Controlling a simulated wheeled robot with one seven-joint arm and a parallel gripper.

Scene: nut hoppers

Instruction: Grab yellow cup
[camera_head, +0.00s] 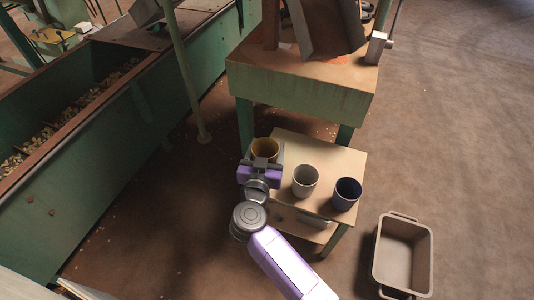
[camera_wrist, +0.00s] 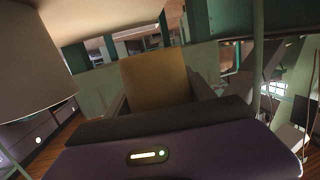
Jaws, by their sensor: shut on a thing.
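The yellow cup (camera_head: 265,148) stands upright at the far left corner of a small wooden table (camera_head: 335,158). My gripper (camera_head: 263,160) reaches it from the front, and its body hides the cup's lower part in the head view. In the wrist view the yellow cup (camera_wrist: 155,78) sits between the two fingers of my gripper (camera_wrist: 160,100), one on each side, and they are shut on it. I cannot tell whether the cup's base touches the tabletop.
A white cup (camera_head: 305,180) stands right of my gripper, close by; it also shows large at the left in the wrist view (camera_wrist: 35,60). A dark blue cup (camera_head: 346,193) is further right. A grey bin (camera_head: 430,260) sits on the floor. A green bench (camera_head: 300,85) stands behind.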

